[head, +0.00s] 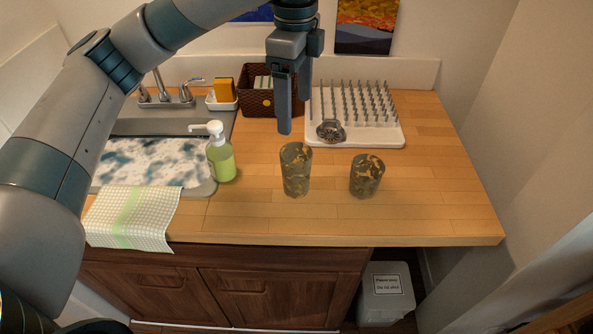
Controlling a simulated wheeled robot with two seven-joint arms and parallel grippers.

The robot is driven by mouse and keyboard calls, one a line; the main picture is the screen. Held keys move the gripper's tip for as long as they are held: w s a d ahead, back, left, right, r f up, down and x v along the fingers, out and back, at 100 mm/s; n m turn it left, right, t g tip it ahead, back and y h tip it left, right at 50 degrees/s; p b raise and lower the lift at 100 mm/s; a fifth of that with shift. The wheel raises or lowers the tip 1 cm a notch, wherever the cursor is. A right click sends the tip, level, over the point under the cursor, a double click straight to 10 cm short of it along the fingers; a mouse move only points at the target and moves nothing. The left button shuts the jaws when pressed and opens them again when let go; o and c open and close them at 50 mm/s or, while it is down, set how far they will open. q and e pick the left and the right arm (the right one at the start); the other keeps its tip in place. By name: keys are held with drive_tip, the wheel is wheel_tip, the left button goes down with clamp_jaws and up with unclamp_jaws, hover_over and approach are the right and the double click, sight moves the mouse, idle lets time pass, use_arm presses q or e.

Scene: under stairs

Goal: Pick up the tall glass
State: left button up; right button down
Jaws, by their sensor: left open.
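The tall glass (296,171) stands upright on the wooden counter in the middle of the head view. It is see-through with a brownish-grey tint. A shorter glass (366,177) of similar look stands to its right, with a gap between them. My left gripper (286,128) hangs pointing down, above and slightly behind the tall glass's rim as seen here. It is open and holds nothing. My right gripper is not in view.
A soap bottle (221,157) stands left of the tall glass by the foamy sink (150,163). A checked cloth (133,217) hangs over the front edge. Counter (440,205) at right is clear.

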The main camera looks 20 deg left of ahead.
use_arm(q)
drive_tip(key=f, duration=0.1)
drive_tip(key=p, duration=0.3)
approach(295, 152)
drive_tip(key=f, duration=0.2)
drive_tip(key=s+f, duration=0.1)
drive_tip(key=f, duration=0.1)
drive_tip(key=s+d+f, duration=0.1)
drive_tip(key=f, duration=0.1)
drive_tip(key=shift+s+f, duration=0.15)
drive_tip(key=shift+f, duration=0.1)
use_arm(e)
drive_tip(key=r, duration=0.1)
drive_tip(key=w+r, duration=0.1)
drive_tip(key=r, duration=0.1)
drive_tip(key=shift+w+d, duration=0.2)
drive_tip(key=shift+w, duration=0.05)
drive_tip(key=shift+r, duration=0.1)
use_arm(q)
drive_tip(key=shift+s+f+p, duration=0.1)
drive_tip(key=shift+f+p, duration=0.4)
drive_tip(key=shift+p, duration=0.05)
wheel_tip(295, 152, down, 3)
drive_tip(key=shift+f+p, duration=0.1)
drive_tip(key=shift+p, duration=0.6)
drive_tip(key=shift+f, duration=0.5)
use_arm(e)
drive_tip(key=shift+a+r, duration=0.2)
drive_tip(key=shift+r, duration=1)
